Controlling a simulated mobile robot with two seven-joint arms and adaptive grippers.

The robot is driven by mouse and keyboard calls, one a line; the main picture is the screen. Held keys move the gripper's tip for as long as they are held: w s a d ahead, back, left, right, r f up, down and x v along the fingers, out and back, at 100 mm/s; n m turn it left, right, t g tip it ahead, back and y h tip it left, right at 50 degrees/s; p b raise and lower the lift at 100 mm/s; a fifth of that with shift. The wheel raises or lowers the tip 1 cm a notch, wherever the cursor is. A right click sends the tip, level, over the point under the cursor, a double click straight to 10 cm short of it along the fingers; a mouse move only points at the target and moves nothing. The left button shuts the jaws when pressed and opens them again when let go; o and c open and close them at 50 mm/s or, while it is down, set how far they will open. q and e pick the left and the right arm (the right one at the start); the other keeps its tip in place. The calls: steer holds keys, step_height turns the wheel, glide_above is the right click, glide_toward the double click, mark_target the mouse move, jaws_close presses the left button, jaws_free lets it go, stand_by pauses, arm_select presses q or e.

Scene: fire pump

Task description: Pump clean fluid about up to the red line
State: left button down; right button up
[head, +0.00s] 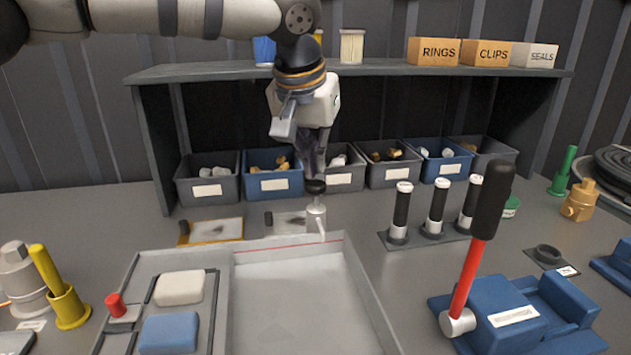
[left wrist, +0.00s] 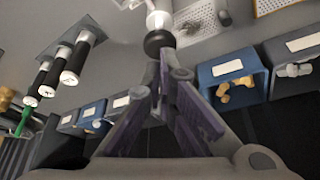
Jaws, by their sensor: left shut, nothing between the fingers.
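A small pump with a pale body (head: 316,219) and a black round knob (head: 316,186) stands behind the grey tray (head: 364,290), its spout pointing towards the tray. A thin red line (head: 285,246) runs along the tray's back wall. My left gripper (head: 313,170) is shut and empty, pointing down with its fingertips just above or on the knob; I cannot tell if they touch. In the left wrist view the closed fingertips (left wrist: 163,68) lie right by the black knob (left wrist: 158,42). The tray's right part looks pale, and its fluid level is unclear. My right gripper is out of view.
A sponge-like white block (head: 180,288) and a blue block (head: 169,333) lie at the tray's left. A red-shafted, black-gripped tool (head: 475,262) stands at the blue fixture (head: 500,290). Labelled bins (head: 275,185) line the back under a shelf (head: 380,69).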

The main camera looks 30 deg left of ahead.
mark_target(316, 183)
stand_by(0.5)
arm_select(q)
steer(key=shift+f, duration=1.9)
steer(key=shift+r, duration=1.4)
steer(key=shift+f, duration=1.45)
steer(key=shift+r, duration=1.45)
